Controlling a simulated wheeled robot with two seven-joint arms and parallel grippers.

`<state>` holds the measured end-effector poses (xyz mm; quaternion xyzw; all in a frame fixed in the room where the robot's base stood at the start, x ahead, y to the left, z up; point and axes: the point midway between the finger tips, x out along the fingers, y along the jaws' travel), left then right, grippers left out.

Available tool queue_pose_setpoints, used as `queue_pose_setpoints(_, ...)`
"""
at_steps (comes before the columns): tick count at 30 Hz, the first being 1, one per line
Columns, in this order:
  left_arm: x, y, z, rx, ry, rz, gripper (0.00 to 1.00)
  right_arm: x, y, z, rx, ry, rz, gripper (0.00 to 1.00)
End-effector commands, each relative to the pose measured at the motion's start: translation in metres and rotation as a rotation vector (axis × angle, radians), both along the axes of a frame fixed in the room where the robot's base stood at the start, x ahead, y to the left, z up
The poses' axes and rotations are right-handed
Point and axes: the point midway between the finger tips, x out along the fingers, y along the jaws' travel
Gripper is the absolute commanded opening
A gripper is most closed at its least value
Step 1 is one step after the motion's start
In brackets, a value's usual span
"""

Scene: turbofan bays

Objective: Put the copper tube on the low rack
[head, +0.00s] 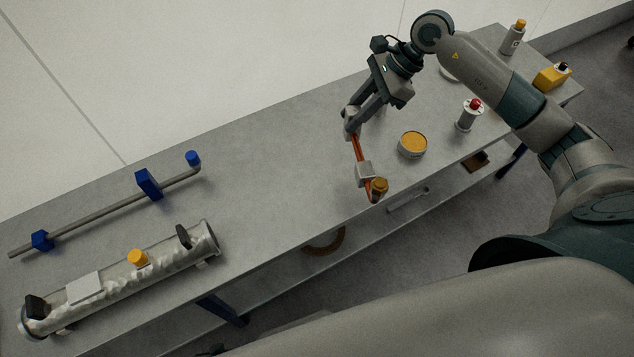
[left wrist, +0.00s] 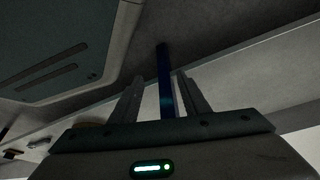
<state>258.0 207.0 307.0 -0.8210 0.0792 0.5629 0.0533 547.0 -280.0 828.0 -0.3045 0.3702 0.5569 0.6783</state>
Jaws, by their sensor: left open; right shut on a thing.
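The copper tube (head: 359,149) is thin and orange-brown, with a pale grey block partway along and a brass-coloured end. It hangs at a tilt from my right gripper (head: 352,121), which is shut on its upper end over the front part of the bench. I cannot tell whether its lower end touches the bench. The low rack may be the shelf (head: 285,262) under the bench, partly hidden by the bench top. My left gripper (left wrist: 160,98) is open in the left wrist view, with a blue post (left wrist: 164,80) behind the gap. It is not seen in the head view.
A silvery duct (head: 190,252) and a grey pipe with blue blocks (head: 100,218) lie on the left of the bench (head: 260,180). An orange-topped tin (head: 413,144), a red-capped container (head: 469,114) and a yellow item (head: 552,77) stand right.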

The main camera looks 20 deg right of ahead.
Motion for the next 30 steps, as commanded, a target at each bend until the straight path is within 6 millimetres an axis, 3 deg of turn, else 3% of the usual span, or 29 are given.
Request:
queue_pose_setpoints(1, -0.001, 0.002, -0.004, 0.004, 0.012, 0.002, 0.42, 0.001, -0.013, -0.010, -0.002, 0.001, -0.092, 0.00)
queue_pose_setpoints(6, -0.003, 0.008, -0.004, 0.015, 0.050, 0.007, 0.42, 0.011, -0.044, -0.017, -0.001, 0.000, -0.338, 0.00)
queue_pose_setpoints(10, -0.004, 0.010, -0.004, 0.018, 0.066, 0.009, 0.42, 0.014, -0.056, -0.017, 0.001, 0.000, -0.426, 0.00)
queue_pose_setpoints(23, -0.005, 0.010, -0.003, 0.020, 0.071, 0.010, 0.42, 0.015, -0.059, -0.017, 0.002, 0.001, -0.452, 0.00)
queue_pose_setpoints(30, -0.005, 0.011, -0.003, 0.020, 0.073, 0.010, 0.42, 0.012, -0.048, -0.029, 0.002, 0.004, -0.450, 0.00)
